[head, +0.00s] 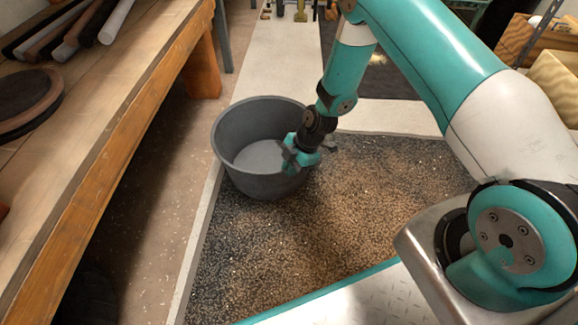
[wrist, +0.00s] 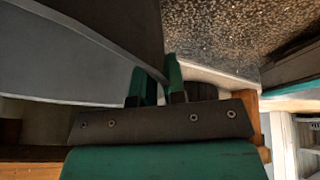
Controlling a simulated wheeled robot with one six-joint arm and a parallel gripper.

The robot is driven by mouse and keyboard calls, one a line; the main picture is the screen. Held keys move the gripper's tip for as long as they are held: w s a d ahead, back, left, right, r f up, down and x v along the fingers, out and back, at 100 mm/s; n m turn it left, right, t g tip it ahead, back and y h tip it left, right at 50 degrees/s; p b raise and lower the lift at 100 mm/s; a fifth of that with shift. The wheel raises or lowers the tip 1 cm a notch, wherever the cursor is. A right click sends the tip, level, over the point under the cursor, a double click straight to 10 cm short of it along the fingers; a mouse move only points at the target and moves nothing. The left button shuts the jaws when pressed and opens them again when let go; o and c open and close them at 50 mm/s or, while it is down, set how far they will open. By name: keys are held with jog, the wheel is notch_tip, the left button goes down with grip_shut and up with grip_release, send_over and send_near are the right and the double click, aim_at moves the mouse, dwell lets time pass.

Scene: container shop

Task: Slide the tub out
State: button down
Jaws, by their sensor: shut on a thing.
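A round dark grey tub (head: 228,120), open at the top and empty, stands upright on the speckled gravel-like floor patch, close to its pale left border. My gripper (head: 296,152) is at the tub's right side and shut on its wall near the rim. In the wrist view the tub wall (wrist: 70,50) fills the upper left. The fingers of my gripper (wrist: 160,85) sit at the wall's lower right end there. The exact contact of the fingertips is partly hidden.
A wooden workbench (head: 120,110) runs along the left, with dark rods (head: 75,35) and a round brown disc (head: 25,100) on it. Speckled floor (head: 340,220) is clear to the right and in front of the tub. Boxes (head: 545,60) stand at the back right.

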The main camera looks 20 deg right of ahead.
jog(key=shift+d, duration=0.15)
jog(key=c, duration=1.1)
grip_release()
jog(key=w+p+v, duration=0.1)
jog(key=p+v, duration=0.7)
jog(key=v, duration=0.9)
jog(key=shift+s+r+p, duration=0.25)
jog(key=shift+s+p, duration=0.05)
jog(key=shift+s, duration=0.2)
